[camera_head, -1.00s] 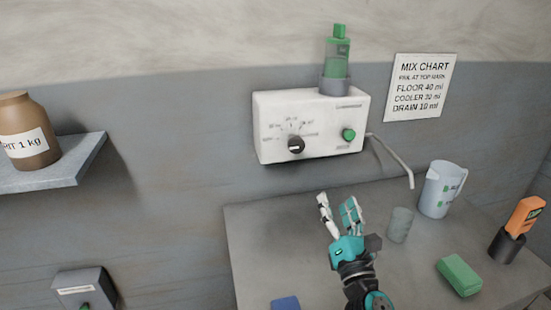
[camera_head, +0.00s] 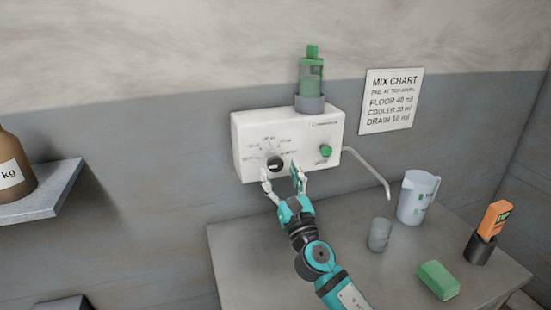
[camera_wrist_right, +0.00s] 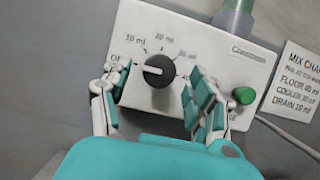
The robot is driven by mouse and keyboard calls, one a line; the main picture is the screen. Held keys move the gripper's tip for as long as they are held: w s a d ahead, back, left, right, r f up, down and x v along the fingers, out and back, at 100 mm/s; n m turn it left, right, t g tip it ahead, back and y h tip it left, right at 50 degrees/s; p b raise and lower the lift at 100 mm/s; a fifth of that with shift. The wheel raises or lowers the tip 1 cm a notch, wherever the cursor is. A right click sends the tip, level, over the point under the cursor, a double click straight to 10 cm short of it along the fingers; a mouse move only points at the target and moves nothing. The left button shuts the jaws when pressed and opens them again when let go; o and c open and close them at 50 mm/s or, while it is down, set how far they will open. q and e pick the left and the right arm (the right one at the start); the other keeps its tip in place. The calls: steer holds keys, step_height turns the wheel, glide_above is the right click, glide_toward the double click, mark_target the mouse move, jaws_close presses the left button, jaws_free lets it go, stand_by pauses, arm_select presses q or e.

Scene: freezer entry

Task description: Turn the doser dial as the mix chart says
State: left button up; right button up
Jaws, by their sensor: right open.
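The white doser box (camera_head: 243,130) is fixed to the wall, with a green bottle (camera_head: 311,77) upside down in its top. Its black dial (camera_wrist_right: 159,71) has a white pointer line and settings printed around it; the dial also shows in the head view (camera_head: 275,163). In the wrist view the pointer line points left, towards the Off side. My right gripper (camera_head: 281,176) is open, its fingers on either side of the dial, apart from it in the wrist view (camera_wrist_right: 155,95). The mix chart (camera_head: 391,101) lists Floor 40 ml, Cooler and Drain 10 ml; the Cooler figure is blurred. My left gripper is out of view.
A green button (camera_head: 326,151) is on the box, right of the dial. A spout tube (camera_head: 368,168) reaches over the counter (camera_head: 330,225). A shelf (camera_head: 45,192) is left.

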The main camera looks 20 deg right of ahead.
mark_target(277, 166)
steer(key=shift+x, duration=2)
steer(key=c, duration=1.2)
steer(key=shift+o, duration=0.2)
steer(key=shift+m+h, duration=0.4)
steer(key=shift+m, duration=0.2)
steer(key=m+h, duration=0.2)
steer(key=m, duration=0.2)
steer(key=m+g+h, duration=0.1)
steer(key=m, duration=0.2)
steer(key=m+h, duration=0.2)
steer(key=m, duration=0.2)
steer(key=shift+d+g, duration=0.1)
steer(key=shift+g, duration=0.3)
steer(key=shift+f+m, duration=0.1)
steer(key=shift+m, duration=0.2)
